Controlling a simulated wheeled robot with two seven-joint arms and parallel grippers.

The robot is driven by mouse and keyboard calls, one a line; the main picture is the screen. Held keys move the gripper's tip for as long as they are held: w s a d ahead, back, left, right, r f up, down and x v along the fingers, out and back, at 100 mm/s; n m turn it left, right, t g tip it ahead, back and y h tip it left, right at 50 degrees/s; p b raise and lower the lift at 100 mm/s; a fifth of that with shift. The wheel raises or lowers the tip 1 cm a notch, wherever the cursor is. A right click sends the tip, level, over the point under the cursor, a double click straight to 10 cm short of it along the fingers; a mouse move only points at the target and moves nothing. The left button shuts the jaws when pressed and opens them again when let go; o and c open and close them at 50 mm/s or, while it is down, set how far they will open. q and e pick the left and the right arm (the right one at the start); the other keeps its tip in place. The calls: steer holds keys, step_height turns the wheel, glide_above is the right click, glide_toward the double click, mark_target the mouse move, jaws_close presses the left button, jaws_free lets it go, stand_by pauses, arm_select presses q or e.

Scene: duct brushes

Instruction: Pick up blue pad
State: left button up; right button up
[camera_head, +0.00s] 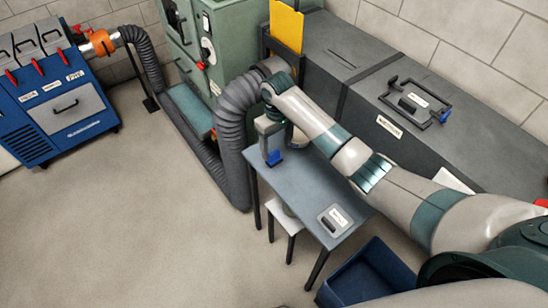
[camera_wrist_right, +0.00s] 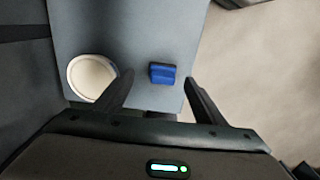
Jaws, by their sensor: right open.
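The blue pad (camera_head: 274,157) lies near the far end of the grey table (camera_head: 300,187). In the right wrist view the blue pad (camera_wrist_right: 162,73) has a dark upper edge and sits just beyond and between the fingertips. My right gripper (camera_wrist_right: 158,78) is open and empty, one dark finger on each side of the pad's line, with no visible contact. In the head view my right gripper (camera_head: 273,135) hangs over the far end of the table, and its fingers are partly hidden. My left gripper does not show.
A round cream-coloured container (camera_wrist_right: 92,76) stands left of the pad. A labelled plate (camera_head: 335,219) lies at the table's near end. A thick grey hose (camera_head: 236,140) and a dark duct (camera_head: 365,95) flank the table. A blue bin (camera_head: 365,274) stands on the floor.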

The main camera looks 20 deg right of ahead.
mark_target(274, 152)
steer(key=shift+a+f+p, duration=0.2)
steer(key=shift+f+p, duration=0.15)
steer(key=shift+f, duration=0.25)
step_height(274, 152, down, 3)
steer(key=shift+w+a+r+p, duration=0.1)
steer(key=shift+w+a+p, duration=0.05)
steer(key=shift+p, duration=0.25)
steer(key=shift+f, duration=0.6)
steer(key=c, duration=1.1)
